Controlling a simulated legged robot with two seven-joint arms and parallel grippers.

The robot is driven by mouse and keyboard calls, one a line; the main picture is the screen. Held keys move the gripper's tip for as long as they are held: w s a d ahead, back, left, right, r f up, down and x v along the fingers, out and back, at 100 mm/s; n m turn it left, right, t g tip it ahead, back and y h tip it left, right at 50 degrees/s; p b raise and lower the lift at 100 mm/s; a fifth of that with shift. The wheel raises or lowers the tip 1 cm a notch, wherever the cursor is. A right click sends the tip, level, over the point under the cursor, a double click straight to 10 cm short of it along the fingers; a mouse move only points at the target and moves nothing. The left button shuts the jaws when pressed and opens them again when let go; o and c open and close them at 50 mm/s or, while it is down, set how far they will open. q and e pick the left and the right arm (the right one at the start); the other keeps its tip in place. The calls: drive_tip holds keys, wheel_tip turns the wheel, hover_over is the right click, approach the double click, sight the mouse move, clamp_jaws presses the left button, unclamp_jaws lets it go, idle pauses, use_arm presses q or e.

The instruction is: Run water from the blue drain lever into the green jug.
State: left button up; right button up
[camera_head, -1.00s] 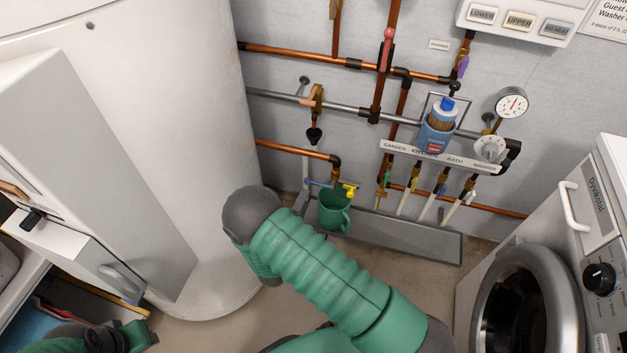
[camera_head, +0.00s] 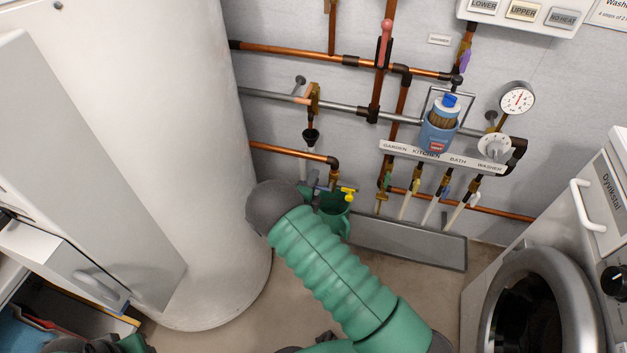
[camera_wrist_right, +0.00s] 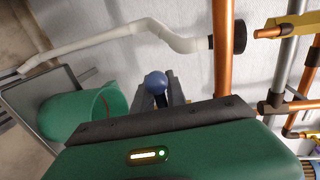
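The green jug (camera_head: 337,216) stands at the grey drain trough, below the copper drain pipe, partly hidden behind my right arm. In the right wrist view the jug (camera_wrist_right: 80,118) shows at left with a red mark inside. The blue drain lever's round knob (camera_wrist_right: 156,82) shows just beyond my right gripper's dark edge. My right gripper (camera_head: 313,183) is beside the lever, left of the jug; its fingers are mostly hidden, and I cannot tell whether they touch the lever. My left gripper (camera_head: 122,346) is at the bottom left edge, cut off. No water stream is visible.
A yellow valve handle (camera_head: 348,192) sits close above the jug. The trough (camera_head: 410,240) runs right along the wall. A white tank (camera_head: 190,150) stands left, a washer (camera_head: 590,270) right. Several labelled valves and copper pipes cover the wall.

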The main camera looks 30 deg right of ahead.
clamp_jaws()
drive_tip(key=shift+a, duration=0.1)
drive_tip(key=shift+a+f, duration=0.1)
drive_tip(key=shift+a, duration=0.1)
idle(0.8)
drive_tip(key=shift+s+d+r+m+t+y+p, duration=0.15)
drive_tip(key=shift+r+m+t+y, duration=0.15)
drive_tip(key=shift+r+m, duration=0.6)
drive_tip(key=shift+s+d+r+m+t+y+p, duration=0.1)
drive_tip(key=shift+r+m+t+y, duration=0.25)
drive_tip(key=shift+m, duration=0.95)
drive_tip(key=shift+s+d+r+m+t+y+p, duration=0.15)
drive_tip(key=shift+r+m+t, duration=0.2)
drive_tip(key=shift+r+m, duration=0.6)
drive_tip(key=shift+w+f, duration=0.1)
drive_tip(key=shift+f, duration=0.05)
